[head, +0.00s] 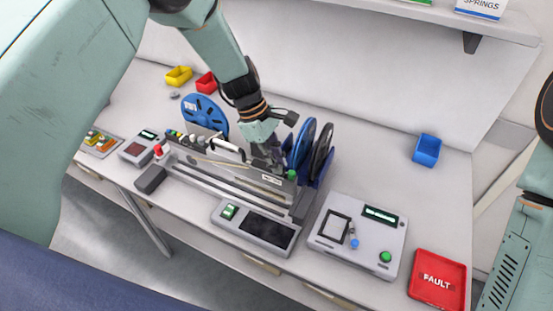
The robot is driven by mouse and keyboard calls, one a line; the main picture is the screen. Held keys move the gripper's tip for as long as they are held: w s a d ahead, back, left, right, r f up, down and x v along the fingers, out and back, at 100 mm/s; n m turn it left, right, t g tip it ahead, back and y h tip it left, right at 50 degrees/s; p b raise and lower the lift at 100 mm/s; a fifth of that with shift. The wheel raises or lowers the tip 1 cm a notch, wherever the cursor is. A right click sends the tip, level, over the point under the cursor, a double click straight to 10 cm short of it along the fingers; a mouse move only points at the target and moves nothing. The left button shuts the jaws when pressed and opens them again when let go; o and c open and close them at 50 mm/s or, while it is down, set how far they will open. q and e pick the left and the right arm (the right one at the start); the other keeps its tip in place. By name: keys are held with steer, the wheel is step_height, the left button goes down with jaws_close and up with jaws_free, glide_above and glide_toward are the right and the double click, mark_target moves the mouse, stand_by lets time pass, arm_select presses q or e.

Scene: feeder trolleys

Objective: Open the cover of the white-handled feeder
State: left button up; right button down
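A long grey feeder bank (225,184) lies across the bench, with slim feeder bodies side by side along its back. A pale handle-like part (226,146) shows near the top of the feeders, beside dark parts; its cover is too small to tell open from shut. My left gripper (270,158) reaches down from above to the right end of the feeders, close to the reels. Its fingers are dark and blend with the feeder parts, so their opening and any contact are unclear. My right arm shows at the right edge, but its gripper is out of view.
Blue and black reels (304,144) stand right of the gripper; another blue reel (204,113) stands behind the feeders. A grey tester (357,236), a screen unit (256,227) and a red FAULT tray (437,280) lie in front. The back right bench is mostly clear around a blue bin (427,150).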

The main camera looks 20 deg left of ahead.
arm_select(q)
steer(key=shift+w+f, duration=0.1)
jaws_close()
stand_by(0.3)
